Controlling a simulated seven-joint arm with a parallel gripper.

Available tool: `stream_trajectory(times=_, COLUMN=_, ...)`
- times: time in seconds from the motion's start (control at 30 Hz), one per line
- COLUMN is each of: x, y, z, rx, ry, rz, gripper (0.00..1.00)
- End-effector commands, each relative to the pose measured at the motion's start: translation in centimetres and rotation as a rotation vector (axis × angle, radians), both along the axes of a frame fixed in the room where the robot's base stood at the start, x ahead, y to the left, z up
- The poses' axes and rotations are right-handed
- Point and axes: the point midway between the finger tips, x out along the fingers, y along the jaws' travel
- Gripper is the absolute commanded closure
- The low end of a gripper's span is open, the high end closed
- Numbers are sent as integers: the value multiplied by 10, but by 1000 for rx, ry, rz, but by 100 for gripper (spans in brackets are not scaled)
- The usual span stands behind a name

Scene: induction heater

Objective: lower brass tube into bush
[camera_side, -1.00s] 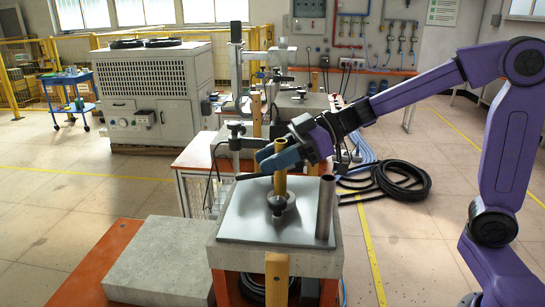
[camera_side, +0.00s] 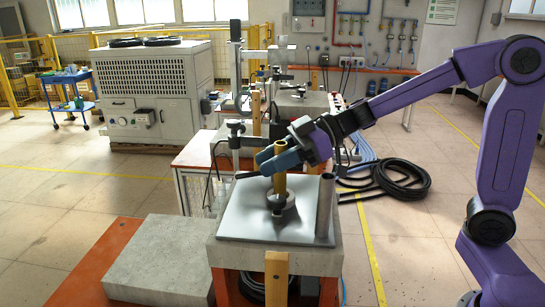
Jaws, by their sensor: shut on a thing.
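The brass tube (camera_side: 280,184) stands about upright over the middle of the metal plate. Its top end shows above my gripper (camera_side: 278,161), which is shut on it at the upper part. The dark bush (camera_side: 276,201) sits on the plate with a lighter conical base around it. The tube's lower end meets the bush's top; how deep it sits inside cannot be seen.
The metal plate (camera_side: 241,222) tops a concrete block on an orange frame. A grey steel tube (camera_side: 325,208) stands upright near the plate's right edge. A clamp stand (camera_side: 235,135) rises behind. A concrete slab (camera_side: 160,260) lies at the left.

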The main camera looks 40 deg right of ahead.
Motion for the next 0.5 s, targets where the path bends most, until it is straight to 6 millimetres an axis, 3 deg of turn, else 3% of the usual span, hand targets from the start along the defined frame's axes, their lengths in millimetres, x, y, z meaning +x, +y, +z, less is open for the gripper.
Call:
stream_trajectory(times=0.17, x=0, y=0, z=0, rx=0, ry=0, rz=0, gripper=100)
stream_trajectory(times=0.2, x=0, y=0, z=0, rx=0, ry=0, rz=0, gripper=63)
stream_trajectory(times=0.27, x=0, y=0, z=0, rx=0, ry=-1, rz=0, gripper=44)
stream_trajectory(times=0.3, x=0, y=0, z=0, rx=0, ry=0, rz=0, gripper=40)
stream_trajectory(times=0.5, x=0, y=0, z=0, rx=-2, ry=1, rz=0, gripper=40)
